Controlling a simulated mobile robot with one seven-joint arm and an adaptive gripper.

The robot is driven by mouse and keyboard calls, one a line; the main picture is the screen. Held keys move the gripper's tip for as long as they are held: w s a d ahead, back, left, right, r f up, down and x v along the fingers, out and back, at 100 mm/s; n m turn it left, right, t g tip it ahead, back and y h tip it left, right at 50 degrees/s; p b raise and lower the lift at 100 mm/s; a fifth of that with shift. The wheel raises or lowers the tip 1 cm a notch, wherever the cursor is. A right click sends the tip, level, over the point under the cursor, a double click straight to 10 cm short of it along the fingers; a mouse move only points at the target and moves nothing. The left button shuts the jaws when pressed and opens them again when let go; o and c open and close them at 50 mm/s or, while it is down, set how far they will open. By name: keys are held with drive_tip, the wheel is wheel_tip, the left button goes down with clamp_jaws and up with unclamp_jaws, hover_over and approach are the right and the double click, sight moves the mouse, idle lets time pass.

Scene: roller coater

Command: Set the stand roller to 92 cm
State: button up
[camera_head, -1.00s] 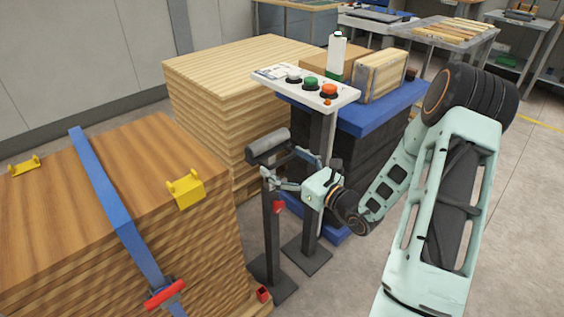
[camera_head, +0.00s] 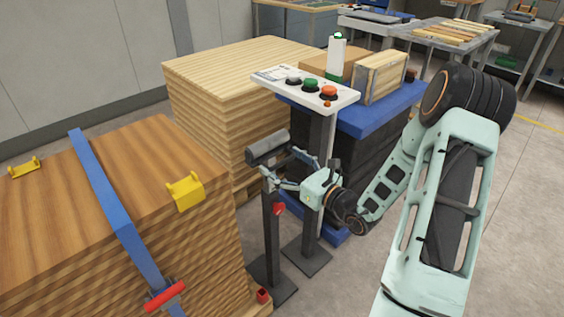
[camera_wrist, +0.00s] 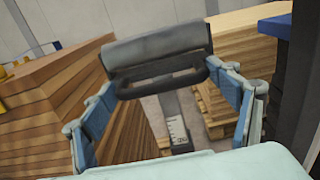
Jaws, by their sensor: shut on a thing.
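The stand roller (camera_head: 267,148) is a dark grey cylinder on a black post (camera_head: 272,225) with a foot on the floor. It lies across the top of the wrist view (camera_wrist: 155,46), with a black bar (camera_wrist: 160,82) just under it. My gripper (camera_head: 287,170) is at the roller's near side, its fingers spread to either side of the black bar and shut on the roller's frame. A red clamp knob (camera_head: 279,209) sits on the post below. A pale scale (camera_wrist: 177,130) shows on the post in the wrist view; its marks are too small to read.
A control panel (camera_head: 318,93) with buttons stands on a column close behind my gripper. A strapped wood stack (camera_head: 50,205) is at left, a second plank stack (camera_head: 205,125) behind the roller. A blue-topped bench (camera_head: 400,100) stands at right. Open floor lies at front right.

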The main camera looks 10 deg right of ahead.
sight(282, 161)
wheel_tip(282, 161, up, 7)
drive_tip(key=p, duration=0.4)
drive_tip(key=shift+a+f, duration=0.15)
drive_tip(key=o, duration=1.4)
drive_tip(key=shift+f, duration=0.1)
drive_tip(key=shift+c, duration=0.2)
drive_tip(key=shift+f, duration=0.1)
